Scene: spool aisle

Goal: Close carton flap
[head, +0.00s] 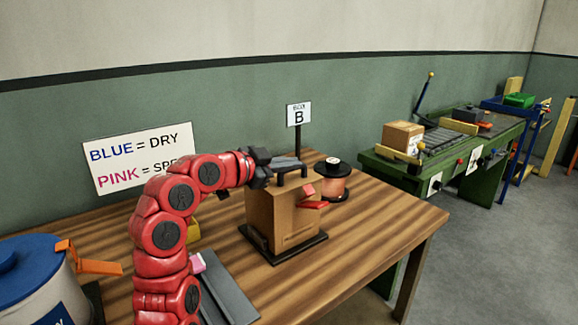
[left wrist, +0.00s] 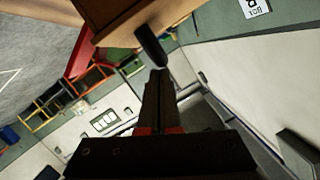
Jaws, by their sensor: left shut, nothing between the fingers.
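A brown carton (head: 284,222) stands upright on a dark base on the wooden table. A flat red piece (head: 313,205) sticks out at its upper right side; I cannot tell whether it is the flap. My left gripper (head: 290,170) is shut and empty at the carton's top edge, and hides part of the top. In the left wrist view, its closed fingers (left wrist: 158,75) point toward a dark rounded bar (left wrist: 150,45) beside the brown carton (left wrist: 125,18). I cannot tell whether they touch. My right gripper is out of view.
A spool (head: 331,182) stands right behind the carton. A "Box B" sign (head: 298,115) rises behind it. A blue-lidded tub (head: 35,270) stands at left, and a grey tray (head: 228,290) lies in front. A green conveyor bench (head: 440,180) is at right. The table's right end is clear.

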